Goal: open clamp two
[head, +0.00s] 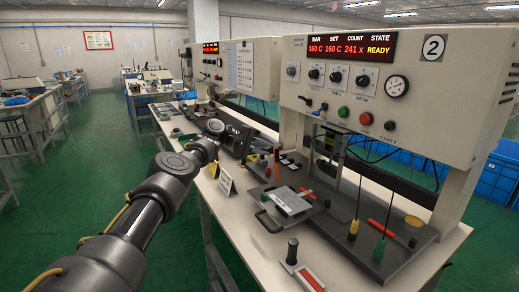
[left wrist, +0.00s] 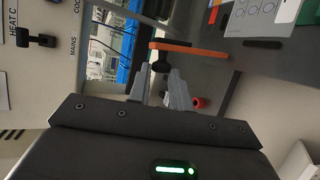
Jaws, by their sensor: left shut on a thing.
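In the left wrist view, the two grey fingers (left wrist: 160,92) are shut on a black knob (left wrist: 160,67), beside an orange bar (left wrist: 190,48). The knob looks like a clamp handle, but the fingers hide part of it. I cannot tell the clamp's full position. My right gripper is not in view.
A grey plate (head: 291,200) lies on a dark tray to the right of my left arm. A white sign (head: 226,183) stands at the bench's left edge. A red round knob (left wrist: 198,102) is close to the fingers.

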